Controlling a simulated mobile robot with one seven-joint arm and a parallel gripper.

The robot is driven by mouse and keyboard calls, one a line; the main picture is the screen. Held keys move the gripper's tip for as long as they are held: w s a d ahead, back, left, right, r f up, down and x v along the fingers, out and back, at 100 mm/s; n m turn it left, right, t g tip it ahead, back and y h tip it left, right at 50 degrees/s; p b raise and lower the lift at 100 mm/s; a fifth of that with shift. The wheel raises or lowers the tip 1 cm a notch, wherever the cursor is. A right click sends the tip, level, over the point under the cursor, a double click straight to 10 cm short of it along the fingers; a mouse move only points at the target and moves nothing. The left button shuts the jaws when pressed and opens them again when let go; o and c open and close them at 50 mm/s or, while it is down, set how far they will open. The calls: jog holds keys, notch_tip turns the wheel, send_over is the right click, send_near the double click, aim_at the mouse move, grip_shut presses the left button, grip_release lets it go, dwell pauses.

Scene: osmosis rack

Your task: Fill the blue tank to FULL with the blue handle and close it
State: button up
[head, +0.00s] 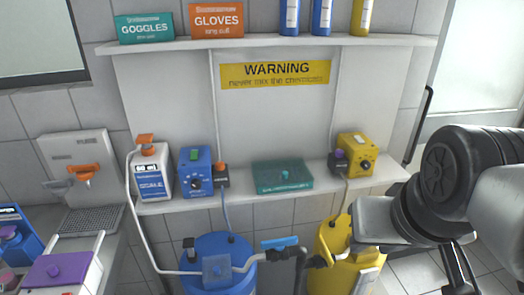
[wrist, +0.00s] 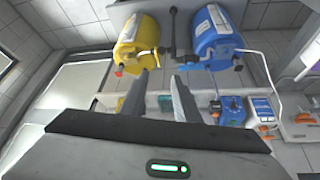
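The blue tank (head: 205,249) stands below the shelf at the lower middle of the head view, cut off by the frame's bottom edge. It also shows upside down in the wrist view (wrist: 210,45). The blue handle (head: 280,242) sits on dark piping to the right of the tank, lying roughly level. The tank's fill level is not readable. My gripper (head: 460,275) is at the lower right of the head view, right of the yellow tank and apart from the handle. In the wrist view its fingers (wrist: 165,100) are apart and empty.
The yellow tank (head: 335,240) stands between my gripper and the blue handle. The shelf (head: 230,200) above carries a blue pump box (head: 195,172), a teal case (head: 283,177) and a yellow box (head: 358,152). A white hose (head: 135,215) hangs down to the blue tank.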

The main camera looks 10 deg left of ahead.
dwell(0.4)
jog(key=n+g+b, duration=0.5)
jog(key=n+g, duration=0.1)
jog(key=n, duration=1.5)
send_over(279, 239)
notch_tip(279, 239, down, 10)
notch_tip(279, 239, down, 17)
jog(key=shift+f+b, duration=0.1)
jog(key=shift+b, duration=0.4)
jog(key=shift+c, duration=0.4)
grip_shut()
